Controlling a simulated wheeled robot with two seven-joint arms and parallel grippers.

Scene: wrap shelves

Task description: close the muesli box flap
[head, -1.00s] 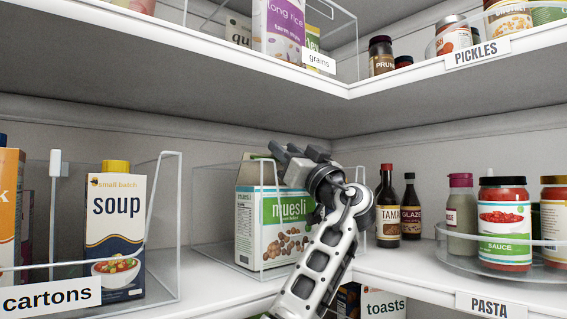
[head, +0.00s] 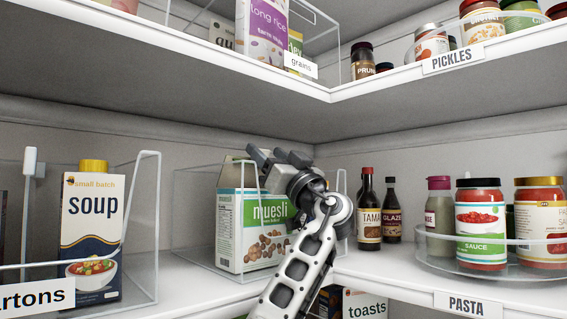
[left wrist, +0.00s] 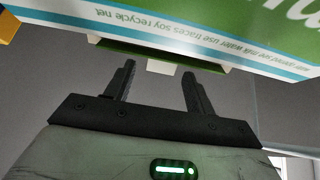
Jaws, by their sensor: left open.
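The muesli box (head: 228,233), white and green with a picture of nuts, stands upright in a clear bin on the middle shelf in the head view. My left gripper (head: 262,163) is at its upper front, by the top edge, and its arm covers the box's right part. In the left wrist view the box (left wrist: 225,30) fills the top, its print upside down. The left gripper (left wrist: 160,82) is open there, with nothing between its fingers. A green strip with a pale tab lies just beyond the fingertips; I cannot tell whether it is the flap. My right gripper is not in view.
The clear bin (head: 188,222) surrounds the box. A soup carton (head: 90,215) stands left in another bin. Dark bottles (head: 369,215) and a turntable of sauce jars (head: 480,225) stand right. The upper shelf (head: 330,95) overhangs above the gripper.

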